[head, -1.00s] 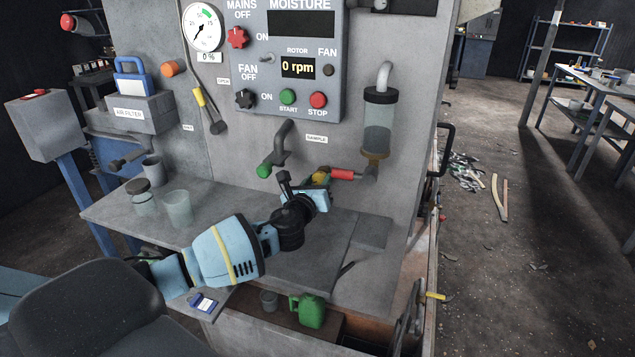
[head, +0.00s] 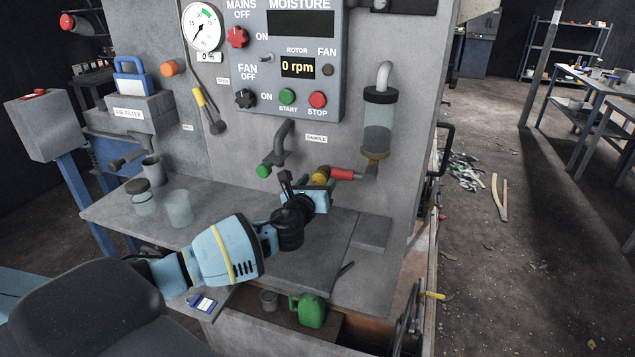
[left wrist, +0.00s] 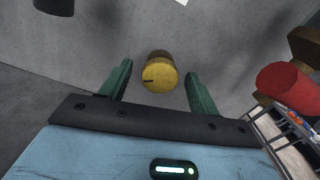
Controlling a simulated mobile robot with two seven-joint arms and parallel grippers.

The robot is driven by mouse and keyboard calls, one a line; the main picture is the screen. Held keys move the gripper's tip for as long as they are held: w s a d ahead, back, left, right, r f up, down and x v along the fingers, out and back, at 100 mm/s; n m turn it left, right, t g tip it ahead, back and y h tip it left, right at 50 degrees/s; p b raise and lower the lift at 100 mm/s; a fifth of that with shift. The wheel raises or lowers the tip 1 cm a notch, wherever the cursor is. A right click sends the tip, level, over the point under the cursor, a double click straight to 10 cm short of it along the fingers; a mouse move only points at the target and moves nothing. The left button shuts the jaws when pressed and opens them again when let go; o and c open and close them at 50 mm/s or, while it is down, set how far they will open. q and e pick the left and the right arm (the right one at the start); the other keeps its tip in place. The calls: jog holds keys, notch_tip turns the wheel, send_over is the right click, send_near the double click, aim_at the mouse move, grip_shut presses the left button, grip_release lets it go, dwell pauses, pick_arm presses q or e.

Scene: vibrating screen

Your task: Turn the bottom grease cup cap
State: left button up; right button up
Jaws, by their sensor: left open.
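The yellow grease cup cap (head: 320,175) sits on the front of the grey machine panel, just left of a red handle. In the left wrist view the round yellow cap (left wrist: 160,76) has a dark mark on its face and lies between and beyond my green fingers. My left gripper (head: 309,190) is just below and in front of the cap in the head view. It is open, with a finger on each side of the cap in the wrist view and a gap to each. Contact does not show. My right gripper is not in view.
The red handle (head: 342,174) is close right of the cap; it also shows in the wrist view (left wrist: 288,88). Glass jars (head: 178,207) stand on the ledge. A green can (head: 310,310) is below.

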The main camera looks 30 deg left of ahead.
pick_arm(q)
jog(key=shift+s, duration=0.1)
jog(key=shift+s+d, duration=0.15)
jog(key=shift+s, duration=0.45)
jog(key=v, duration=0.6)
jog(key=shift+s, duration=0.2)
